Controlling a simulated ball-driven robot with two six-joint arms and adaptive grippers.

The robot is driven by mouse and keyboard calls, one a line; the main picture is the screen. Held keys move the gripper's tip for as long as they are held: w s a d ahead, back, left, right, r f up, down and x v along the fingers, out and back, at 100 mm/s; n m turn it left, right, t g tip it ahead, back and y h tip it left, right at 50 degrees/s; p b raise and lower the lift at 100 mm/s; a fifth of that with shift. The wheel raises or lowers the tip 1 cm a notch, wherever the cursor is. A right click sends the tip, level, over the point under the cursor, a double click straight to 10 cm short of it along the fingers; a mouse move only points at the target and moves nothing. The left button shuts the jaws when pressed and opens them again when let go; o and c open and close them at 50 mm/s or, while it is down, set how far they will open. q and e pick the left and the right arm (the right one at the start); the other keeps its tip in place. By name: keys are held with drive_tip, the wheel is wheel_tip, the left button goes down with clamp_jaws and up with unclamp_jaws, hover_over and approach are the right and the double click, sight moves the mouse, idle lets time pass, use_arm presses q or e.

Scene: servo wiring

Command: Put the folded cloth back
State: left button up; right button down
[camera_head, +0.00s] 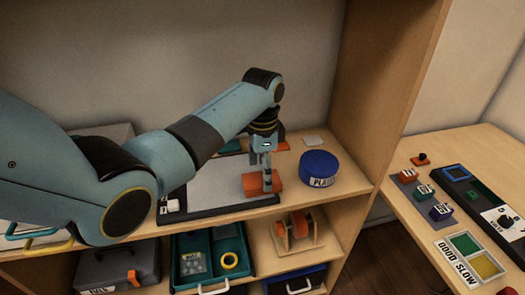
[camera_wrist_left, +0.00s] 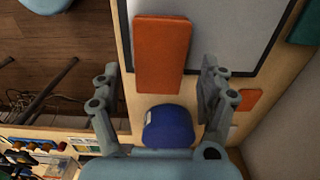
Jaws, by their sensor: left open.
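An orange rectangular piece (camera_head: 262,186), which may be the folded cloth, lies at the front right of a dark-framed tray with a pale surface (camera_head: 222,178) on the shelf. My left gripper (camera_head: 267,180) points down over it. In the left wrist view the orange piece (camera_wrist_left: 162,52) shows ahead, between the two spread fingers of the gripper (camera_wrist_left: 160,72), with gaps on both sides. The gripper is open and holds nothing. Whether the fingertips reach down beside the piece cannot be told. My right gripper is in neither view.
A blue round tub (camera_head: 320,169) stands right of the tray. A flat orange piece (camera_head: 281,146) and a grey square (camera_head: 314,141) lie behind. Below are a teal bin (camera_head: 212,258) and an orange spool (camera_head: 300,226). A side table (camera_head: 480,150) with switches stands right.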

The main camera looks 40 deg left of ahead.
use_arm(q)
wheel_tip(320, 180, up, 9)
drive_tip(key=shift+r, duration=0.15)
idle(0.5)
